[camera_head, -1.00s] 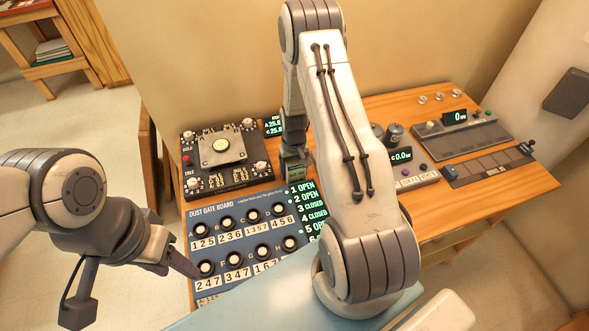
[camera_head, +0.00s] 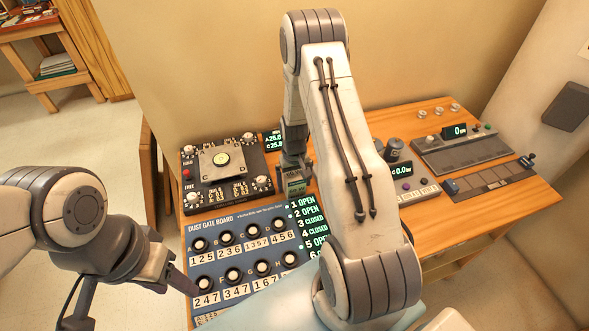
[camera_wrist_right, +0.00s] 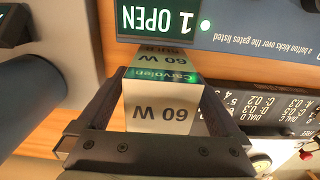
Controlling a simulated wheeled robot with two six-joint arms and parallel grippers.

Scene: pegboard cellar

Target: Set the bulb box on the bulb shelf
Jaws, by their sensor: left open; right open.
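The bulb box (camera_wrist_right: 162,108) is a small pale carton with a green band and "60 W" print. In the right wrist view it lies between the two fingers of my right gripper (camera_wrist_right: 160,92), which is open around it. In the head view the box (camera_head: 296,187) shows small below my right gripper (camera_head: 294,170), beside the dust gate board. I cannot tell whether the fingers touch it. My left gripper (camera_head: 182,280) is open and empty, left of the board, partly hidden by its own wrist. I cannot make out a bulb shelf.
The dust gate board (camera_head: 240,245) and a dial panel (camera_head: 225,168) fill the bench's left part. My right arm hides the middle.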

